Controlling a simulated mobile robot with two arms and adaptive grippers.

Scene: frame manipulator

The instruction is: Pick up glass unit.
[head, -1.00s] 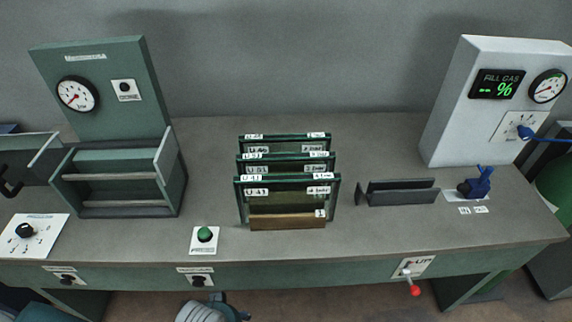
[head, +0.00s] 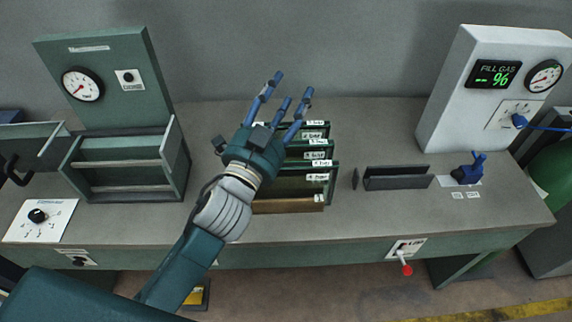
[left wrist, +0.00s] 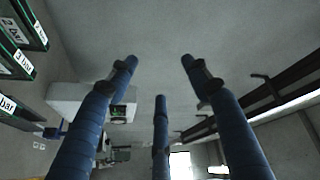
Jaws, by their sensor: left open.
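Three dark-framed glass units with white labels stand one behind another in a rack with a wooden front strip (head: 288,205). The front glass unit (head: 318,190), the middle one (head: 320,153) and the rear one (head: 316,130) show mainly their right parts. My left gripper (head: 290,88) is open and empty, its blue fingers spread upward in front of the units' left side, hiding their left labels. Whether it touches a unit cannot be told. In the left wrist view, labelled unit edges (left wrist: 24,62) are at the far left, outside the fingers (left wrist: 158,66). My right gripper is not in view.
An open green box with a gauge (head: 128,165) stands left on the bench. A slotted dark holder (head: 398,178) and a blue clamp-like part (head: 468,168) lie right of the rack. A white fill-gas panel (head: 492,95) stands at the right.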

